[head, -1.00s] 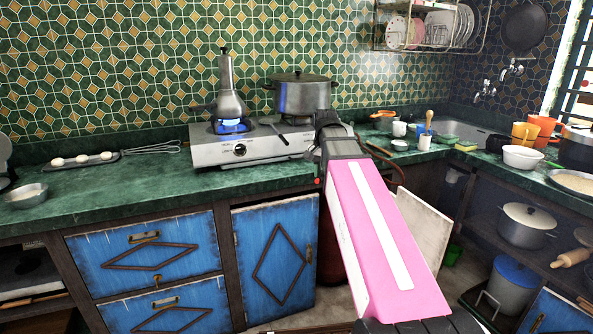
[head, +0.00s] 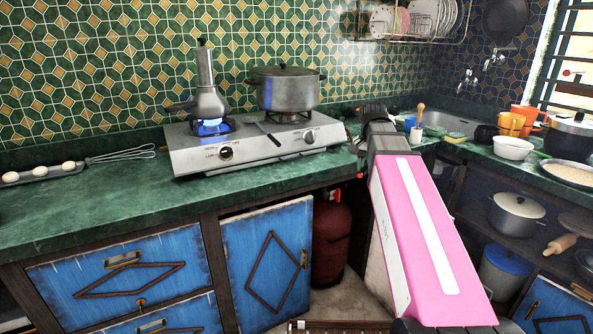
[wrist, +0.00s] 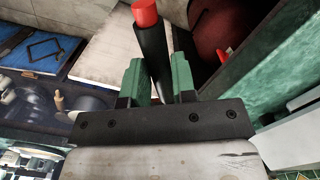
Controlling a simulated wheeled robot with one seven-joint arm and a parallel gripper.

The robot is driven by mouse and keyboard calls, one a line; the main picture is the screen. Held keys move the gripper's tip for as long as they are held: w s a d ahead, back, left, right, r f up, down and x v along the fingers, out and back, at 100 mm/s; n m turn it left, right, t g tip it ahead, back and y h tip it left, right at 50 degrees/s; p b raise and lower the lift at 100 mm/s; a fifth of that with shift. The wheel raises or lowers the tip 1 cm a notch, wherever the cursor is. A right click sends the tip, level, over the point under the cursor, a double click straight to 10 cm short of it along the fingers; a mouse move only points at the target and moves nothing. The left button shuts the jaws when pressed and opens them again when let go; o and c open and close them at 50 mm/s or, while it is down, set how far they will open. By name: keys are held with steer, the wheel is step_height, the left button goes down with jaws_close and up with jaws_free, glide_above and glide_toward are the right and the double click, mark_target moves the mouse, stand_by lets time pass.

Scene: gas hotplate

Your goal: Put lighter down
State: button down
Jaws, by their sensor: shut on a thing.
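The lighter (wrist: 153,55) is a slim black stick with a red end in the wrist view. My gripper (wrist: 157,72) is shut on it, with a green finger on each side; the red end sticks out beyond the fingertips. In the head view my arm hides most of the gripper and lighter; a small red spot shows beside my wrist, at the counter's front edge. The green counter (head: 90,215) has bare room left of my gripper. The gas hotplate (head: 262,155) stands on it, with a blue flame lit under the left pot (head: 208,104).
A lidded pot (head: 289,92) sits on the right burner. A whisk (head: 122,155) and a tray with eggs (head: 40,173) lie at left. Cups and a white bowl (head: 513,148) stand at right. A red gas cylinder (head: 331,240) stands below the counter.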

steer(key=shift+w+d, duration=0.15)
steer(key=shift+d, duration=0.3)
steer(key=shift+a+r, duration=0.1)
steer(key=shift+a, duration=0.45)
steer(key=s+a+r+m, duration=0.2)
steer(key=s+a+r, duration=0.1)
steer(key=a, duration=1)
steer(key=s+a+r+m, duration=0.2)
steer(key=s+a, duration=0.1)
steer(key=a, duration=1)
steer(key=s+a+r+m, duration=0.2)
steer(key=s+a+r, duration=0.1)
steer(key=a, duration=1)
glide_above(262, 177)
steer(key=shift+t, duration=0.3)
step_height(262, 177, down, 7)
steer(key=shift+f, duration=2.1)
steer(key=shift+f, duration=0.1)
